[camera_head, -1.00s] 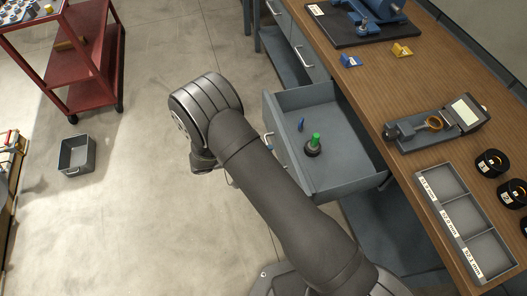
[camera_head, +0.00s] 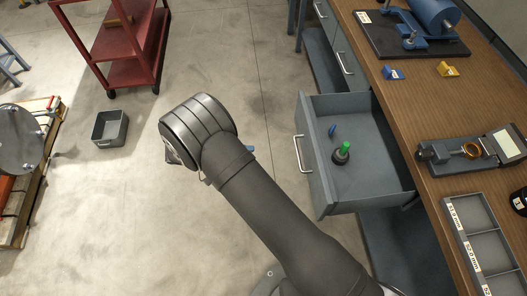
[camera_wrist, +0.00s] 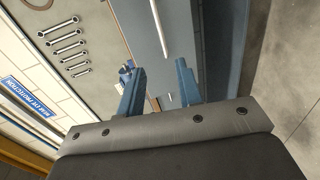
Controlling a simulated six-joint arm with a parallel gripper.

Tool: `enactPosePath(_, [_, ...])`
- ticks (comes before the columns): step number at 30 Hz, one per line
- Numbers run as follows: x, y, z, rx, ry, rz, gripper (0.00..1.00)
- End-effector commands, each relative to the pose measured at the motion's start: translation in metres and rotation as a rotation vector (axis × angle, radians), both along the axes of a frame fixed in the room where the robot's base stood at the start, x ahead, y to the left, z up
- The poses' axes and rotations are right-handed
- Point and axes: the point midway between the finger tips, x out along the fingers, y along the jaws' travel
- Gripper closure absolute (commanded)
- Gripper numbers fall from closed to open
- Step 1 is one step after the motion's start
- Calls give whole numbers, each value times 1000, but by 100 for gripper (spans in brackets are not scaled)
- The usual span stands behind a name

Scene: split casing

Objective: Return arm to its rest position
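My arm reaches from the bottom of the head view up and left, over the bare floor left of the open drawer (camera_head: 385,203). My gripper is mostly hidden behind my wrist there; only a small blue tip shows. In the wrist view my gripper (camera_wrist: 155,66) has its two blue fingers apart with nothing between them. The drawer holds a dark round part with a green top (camera_head: 345,148) and a small blue piece (camera_head: 332,130).
The wooden workbench (camera_head: 416,108) stands at the right with a gauge (camera_head: 470,150) and a compartment tray (camera_head: 463,228). A red cart (camera_head: 125,70), a grey bin (camera_head: 96,133) and a pallet (camera_head: 28,190) stand left. Wrenches (camera_wrist: 65,47) hang in the wrist view. Floor around my wrist is clear.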

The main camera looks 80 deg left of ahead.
Motion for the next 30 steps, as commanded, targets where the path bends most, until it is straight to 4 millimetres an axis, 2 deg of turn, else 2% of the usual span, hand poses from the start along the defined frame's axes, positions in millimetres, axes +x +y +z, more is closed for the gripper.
enactPosePath(1, [-7,0,1,1,1,2,67])
enactPosePath(6, [-16,0,3,-1,0,-1,67])
enactPosePath(17, [-15,0,3,-1,0,-1,67])
enactPosePath(23, [3,0,0,-1,-1,-2,67])
enactPosePath(30, [48,0,-10,-3,-2,-4,67])
